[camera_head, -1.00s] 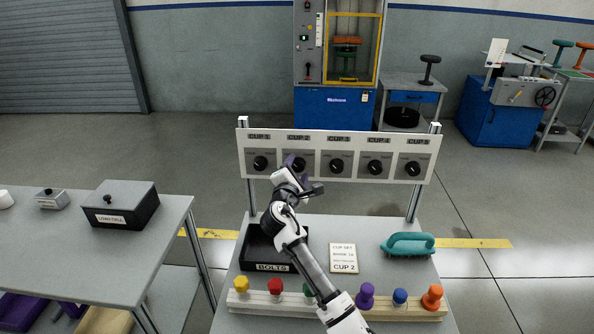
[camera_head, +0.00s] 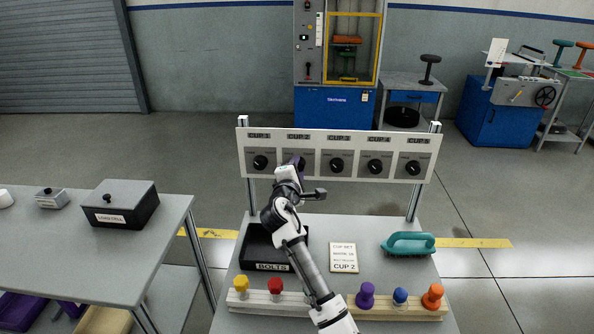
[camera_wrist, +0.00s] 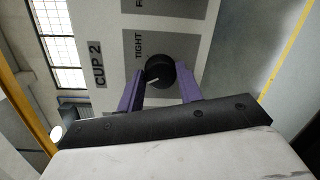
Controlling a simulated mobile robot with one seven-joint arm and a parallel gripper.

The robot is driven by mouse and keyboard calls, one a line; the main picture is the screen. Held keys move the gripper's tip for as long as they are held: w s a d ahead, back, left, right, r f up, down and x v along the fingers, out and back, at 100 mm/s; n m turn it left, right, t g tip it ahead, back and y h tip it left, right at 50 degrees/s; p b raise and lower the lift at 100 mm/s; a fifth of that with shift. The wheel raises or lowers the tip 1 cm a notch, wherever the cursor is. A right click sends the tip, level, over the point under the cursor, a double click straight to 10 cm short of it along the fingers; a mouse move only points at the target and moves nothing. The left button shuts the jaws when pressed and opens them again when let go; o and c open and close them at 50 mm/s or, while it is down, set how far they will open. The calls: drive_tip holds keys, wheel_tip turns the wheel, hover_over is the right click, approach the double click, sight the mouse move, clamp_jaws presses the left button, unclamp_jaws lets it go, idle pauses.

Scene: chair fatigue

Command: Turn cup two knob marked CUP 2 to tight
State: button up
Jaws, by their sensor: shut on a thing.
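The panel (camera_head: 320,142) carries a row of black knobs under plates marked CUP 1 to CUP 5. The CUP 2 knob (camera_wrist: 160,70) shows in the wrist view between the purple fingers of my gripper (camera_wrist: 162,80), which is shut on it. Its white mark points down-left in that view, away from the word TIGHT (camera_wrist: 139,45) above left of the knob. The CUP 2 label (camera_wrist: 98,63) is readable at the left. In the head view my gripper (camera_head: 298,161) is at the panel and partly hides this knob.
Below stand a black BOLTS tray (camera_head: 258,246), a CUP 2 card (camera_head: 343,257), a teal-handled brush (camera_head: 408,243) and a rail (camera_head: 258,304) of coloured pegs. The CUP 1 knob (camera_head: 260,162) and CUP 3 knob (camera_head: 336,165) flank the held one. A grey table (camera_head: 60,240) stands left.

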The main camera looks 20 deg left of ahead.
drive_tip(key=m+g, duration=0.1)
drive_tip(key=m, duration=0.5)
drive_tip(key=shift+m+y, duration=0.3)
drive_tip(key=shift+y, duration=0.1)
drive_tip(key=shift+d+f+m+g+y+b, duration=0.15)
drive_tip(key=shift+m+y, duration=0.15)
drive_tip(key=shift+m, duration=1.25)
drive_tip(key=shift+r+m+g+y+b, duration=0.15)
drive_tip(key=shift+m+y, duration=0.15)
drive_tip(key=shift+m, duration=1.25)
drive_tip(key=o, duration=1)
drive_tip(key=b+v, duration=0.2)
drive_tip(key=v, duration=1.1)
drive_tip(key=shift+s+d+b, duration=0.15)
drive_tip(key=shift+s+b, duration=0.15)
drive_tip(key=shift+s, duration=0.05)
